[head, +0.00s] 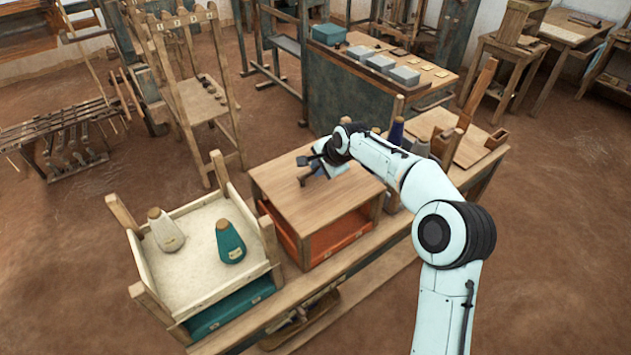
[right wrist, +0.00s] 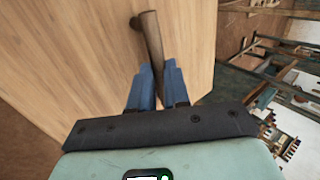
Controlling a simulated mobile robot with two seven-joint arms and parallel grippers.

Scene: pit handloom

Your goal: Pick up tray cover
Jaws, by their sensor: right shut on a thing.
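The tray cover (head: 315,205) is a flat light-wood board lying over a box with an orange side on the low bench. In the right wrist view the cover (right wrist: 80,60) fills the left and middle of the picture, with a dark wooden bar handle (right wrist: 150,38) standing on it. My right gripper (head: 310,166) reaches over the cover from the right. In the right wrist view its blue fingers (right wrist: 160,80) are shut on the handle. The cover's far edges look level with the box. My left gripper is not in view.
An open cream-lined tray (head: 190,285) with two cone-shaped spools, one grey (head: 165,232) and one teal (head: 230,243), stands left of the cover. Bottles or spools (head: 397,130) and a wooden board (head: 455,140) stand to its right. The floor (head: 80,260) at left is clear.

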